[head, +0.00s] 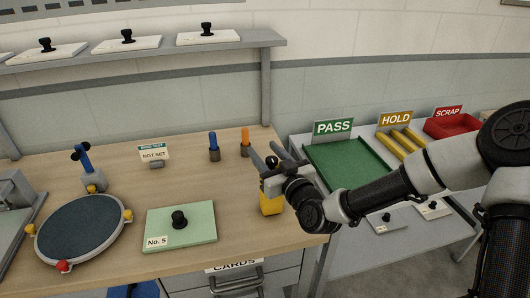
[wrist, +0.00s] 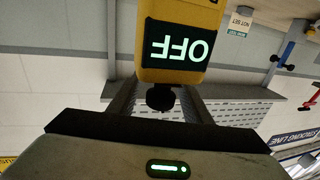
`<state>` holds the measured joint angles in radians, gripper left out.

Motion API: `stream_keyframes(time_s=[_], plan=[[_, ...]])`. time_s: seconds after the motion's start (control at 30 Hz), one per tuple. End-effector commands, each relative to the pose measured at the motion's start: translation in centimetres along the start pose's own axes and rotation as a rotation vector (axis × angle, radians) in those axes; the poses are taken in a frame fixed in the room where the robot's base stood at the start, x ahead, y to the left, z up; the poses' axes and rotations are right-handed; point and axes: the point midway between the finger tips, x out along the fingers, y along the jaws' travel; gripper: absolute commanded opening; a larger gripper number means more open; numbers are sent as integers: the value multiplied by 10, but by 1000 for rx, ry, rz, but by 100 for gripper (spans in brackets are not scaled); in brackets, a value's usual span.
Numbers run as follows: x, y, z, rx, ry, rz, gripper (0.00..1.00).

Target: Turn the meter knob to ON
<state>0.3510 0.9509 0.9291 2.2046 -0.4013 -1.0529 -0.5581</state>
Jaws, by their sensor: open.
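The yellow meter (head: 270,204) stands on the wooden bench near its right front edge, partly hidden by my gripper. In the wrist view the meter (wrist: 212,15) appears upside down, and its dark screen (wrist: 178,47) reads OFF in pale green letters. Its black round knob (wrist: 160,97) shows between my two fingers, with a gap visible on each side. My gripper (head: 268,160) is open at the meter; its fingers also show in the wrist view (wrist: 158,103). I cannot tell whether either finger touches the meter.
A green plate labelled No. 5 (head: 195,235) and a dark round turntable (head: 80,229) lie left of the meter. Blue (head: 213,146) and orange (head: 245,142) handled tools stand behind. A green PASS tray (head: 350,170) is at right. Bare bench lies between plate and tools.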

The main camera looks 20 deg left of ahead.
Motion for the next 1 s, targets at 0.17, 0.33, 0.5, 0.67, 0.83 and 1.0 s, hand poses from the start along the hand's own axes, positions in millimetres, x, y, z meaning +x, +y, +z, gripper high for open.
stream_keyframes(time_s=[0.17, 0.33, 0.5, 0.67, 0.83, 1.0], plan=[[2, 0, 0, 0, 0, 0, 45], [2, 0, 0, 0, 0, 0, 38], [2, 0, 0, -1, 0, 0, 9], [2, 0, 0, -1, 0, -3, 3], [2, -1, 1, -2, -1, -32, 3], [2, -2, 2, -4, -1, -110, 3]])
